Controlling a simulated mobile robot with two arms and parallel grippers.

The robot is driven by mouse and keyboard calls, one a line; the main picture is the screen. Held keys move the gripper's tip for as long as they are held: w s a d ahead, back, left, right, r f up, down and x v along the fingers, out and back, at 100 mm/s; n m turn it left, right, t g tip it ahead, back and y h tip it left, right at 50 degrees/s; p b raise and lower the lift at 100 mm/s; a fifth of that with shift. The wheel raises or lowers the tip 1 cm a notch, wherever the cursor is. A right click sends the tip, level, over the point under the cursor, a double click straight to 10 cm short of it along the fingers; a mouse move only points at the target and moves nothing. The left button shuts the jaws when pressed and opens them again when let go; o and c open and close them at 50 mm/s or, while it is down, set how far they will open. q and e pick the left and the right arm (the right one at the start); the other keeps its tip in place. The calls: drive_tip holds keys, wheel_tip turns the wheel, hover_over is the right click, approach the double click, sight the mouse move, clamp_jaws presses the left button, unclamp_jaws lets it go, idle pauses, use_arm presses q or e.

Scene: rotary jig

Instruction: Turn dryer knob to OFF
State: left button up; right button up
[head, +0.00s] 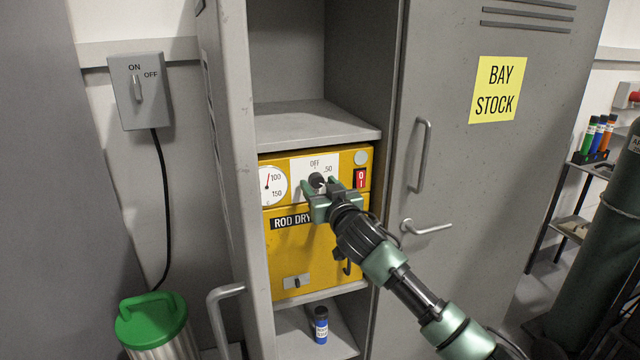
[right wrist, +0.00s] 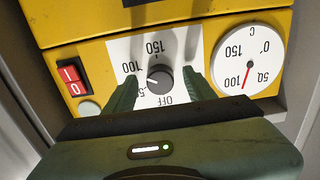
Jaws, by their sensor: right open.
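The dryer knob (head: 316,180) is a dark round knob on a white dial plate on the yellow rod dryer (head: 353,221). In the right wrist view, which shows the panel upside down, the knob (right wrist: 160,80) has a white mark facing left, towards the span between 50 and 100; OFF is printed below it. My right gripper (head: 319,188) is open at the panel. Its green fingers (right wrist: 160,92) stand on either side of the knob, with gaps visible. In the head view, the gripper partly covers the knob and dial. My left gripper is out of view.
Beside the dial are a round gauge (head: 270,185) and a red rocker switch (head: 361,178). The dryer sits in a grey locker, between its left edge and the BAY STOCK door (head: 470,170). A wall switch box (head: 140,91) hangs left. A blue bottle (head: 321,325) stands below.

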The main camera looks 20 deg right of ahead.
drive_tip(key=shift+s, duration=0.1)
clamp_jaws()
drive_tip(key=shift+n, duration=0.4)
drive_tip(key=n+p, duration=0.2)
drive_tip(key=n, duration=0.3)
drive_tip(key=shift+d+r+n, duration=0.1)
drive_tip(key=shift+r+n, duration=0.05)
drive_tip(key=shift+n, duration=0.15)
drive_tip(key=n+p, duration=0.2)
drive_tip(key=n, duration=0.3)
drive_tip(key=n+p, duration=0.2)
drive_tip(key=n, duration=0.4)
drive_tip(key=shift+r+n+p, duration=0.15)
drive_tip(key=shift+n+p, duration=0.2)
drive_tip(key=shift+n, duration=0.05)
drive_tip(key=n+p, duration=0.2)
drive_tip(key=n, duration=0.3)
drive_tip(key=shift+n, duration=0.3)
